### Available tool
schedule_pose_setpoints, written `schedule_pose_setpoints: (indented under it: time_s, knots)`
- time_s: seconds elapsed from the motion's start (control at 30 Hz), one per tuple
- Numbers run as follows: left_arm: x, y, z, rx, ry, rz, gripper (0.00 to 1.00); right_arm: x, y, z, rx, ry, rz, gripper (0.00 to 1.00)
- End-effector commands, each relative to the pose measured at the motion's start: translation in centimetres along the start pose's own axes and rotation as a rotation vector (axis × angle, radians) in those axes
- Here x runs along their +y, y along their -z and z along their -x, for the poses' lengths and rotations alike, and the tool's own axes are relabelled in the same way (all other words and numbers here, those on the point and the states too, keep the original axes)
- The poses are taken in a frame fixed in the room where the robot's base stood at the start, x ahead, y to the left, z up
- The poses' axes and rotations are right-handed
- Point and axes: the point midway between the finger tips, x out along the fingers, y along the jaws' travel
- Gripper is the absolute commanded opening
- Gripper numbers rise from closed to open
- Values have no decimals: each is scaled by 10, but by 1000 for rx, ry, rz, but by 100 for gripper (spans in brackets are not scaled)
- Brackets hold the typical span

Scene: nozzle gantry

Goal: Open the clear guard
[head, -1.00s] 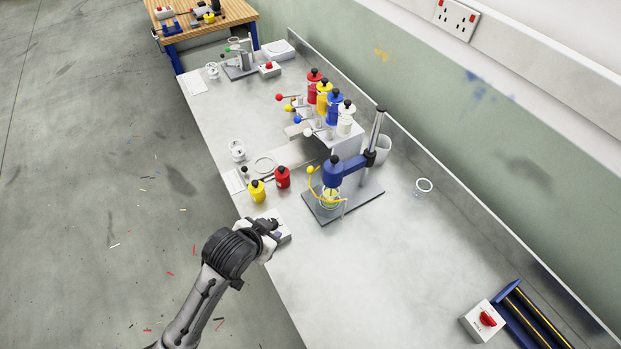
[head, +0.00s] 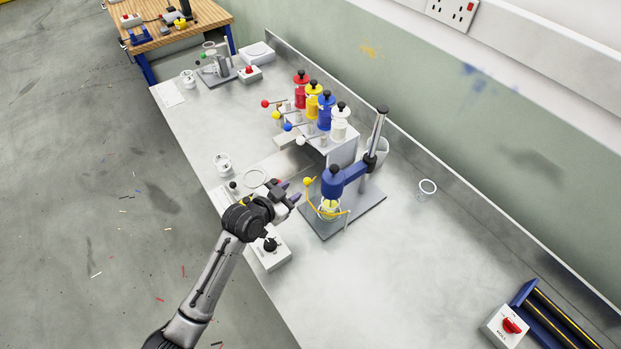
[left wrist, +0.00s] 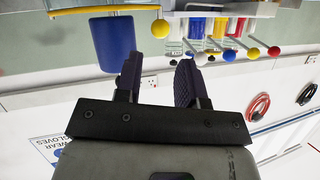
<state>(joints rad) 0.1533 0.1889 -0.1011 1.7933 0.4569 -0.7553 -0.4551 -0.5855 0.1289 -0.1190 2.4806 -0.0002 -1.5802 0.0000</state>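The clear guard is hard to see; its yellow edging (head: 334,213) curves around the front of the blue-headed press (head: 332,183), low above the grey base plate, so the guard appears closed. A yellow ball knob (head: 307,181) stands at its left end. My left gripper (head: 291,192) is just left of the knob, fingers pointing towards the press, apart from it. In the left wrist view the two dark fingers (left wrist: 160,82) are open and empty, with the yellow knob (left wrist: 160,28) ahead of the gap. The blue press head (left wrist: 113,44) is to its left. My right gripper is out of view.
A white box with a black knob (head: 270,247) is beside my left wrist. Red and yellow pots are mostly hidden behind my gripper. Dispensers with ball levers (head: 325,111) stand behind.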

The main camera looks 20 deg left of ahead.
Motion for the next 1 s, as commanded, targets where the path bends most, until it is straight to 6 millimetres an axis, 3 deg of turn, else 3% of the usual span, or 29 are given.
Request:
schedule_pose_setpoints:
  time_s: [0.2,0.5,0.7,1.0]
  knots:
    - [1,0,-44,0,-1,3,36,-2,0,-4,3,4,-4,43]
    - [0,-1,-86,-1,0,2,36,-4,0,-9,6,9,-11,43]
    - [0,-1,-100,-2,0,2,36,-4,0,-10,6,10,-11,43]
    - [0,0,-104,-1,1,1,36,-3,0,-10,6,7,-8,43]
